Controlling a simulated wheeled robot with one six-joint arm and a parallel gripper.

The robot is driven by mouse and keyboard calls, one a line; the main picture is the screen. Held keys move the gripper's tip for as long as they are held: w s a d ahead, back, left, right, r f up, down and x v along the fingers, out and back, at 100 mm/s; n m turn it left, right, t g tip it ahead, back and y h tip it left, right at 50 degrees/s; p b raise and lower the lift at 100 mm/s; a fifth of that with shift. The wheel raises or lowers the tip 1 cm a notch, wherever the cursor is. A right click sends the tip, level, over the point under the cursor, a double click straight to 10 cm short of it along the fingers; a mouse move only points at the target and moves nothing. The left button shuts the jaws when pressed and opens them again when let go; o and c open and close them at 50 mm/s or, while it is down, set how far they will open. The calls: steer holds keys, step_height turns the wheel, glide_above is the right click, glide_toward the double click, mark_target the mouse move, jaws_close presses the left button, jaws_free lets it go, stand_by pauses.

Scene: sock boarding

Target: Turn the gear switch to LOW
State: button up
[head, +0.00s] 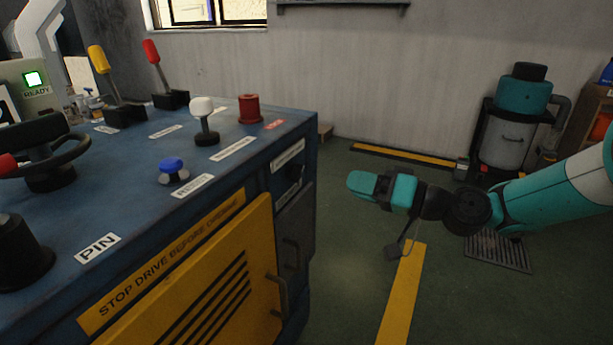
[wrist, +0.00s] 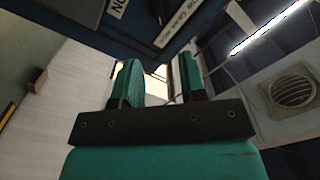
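The blue console (head: 220,120) fills the left of the head view. On its right side face is a dark knob (head: 292,190) under a small white label (head: 288,155); I take it to be the gear switch, but its setting is too small to tell. In the wrist view, a white label (wrist: 176,24) with partly readable lettering is on a dark blue panel at the top. My gripper (head: 371,186) is right of the console's side face, apart from it. In the wrist view its two teal fingers (wrist: 162,80) stand apart with nothing between them.
The console top carries a white-knobbed lever (head: 202,107), a blue button (head: 172,166), a red knob (head: 249,108), and yellow (head: 99,60) and red (head: 152,52) levers. The floor between console and gripper is clear.

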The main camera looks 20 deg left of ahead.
mark_target(302, 171)
steer(key=a, duration=0.3)
steer(key=a+b, duration=0.1)
steer(key=a, duration=0.3)
steer(key=w+a, duration=0.1)
steer(key=a, duration=0.3)
steer(key=shift+a, duration=0.1)
jaws_close()
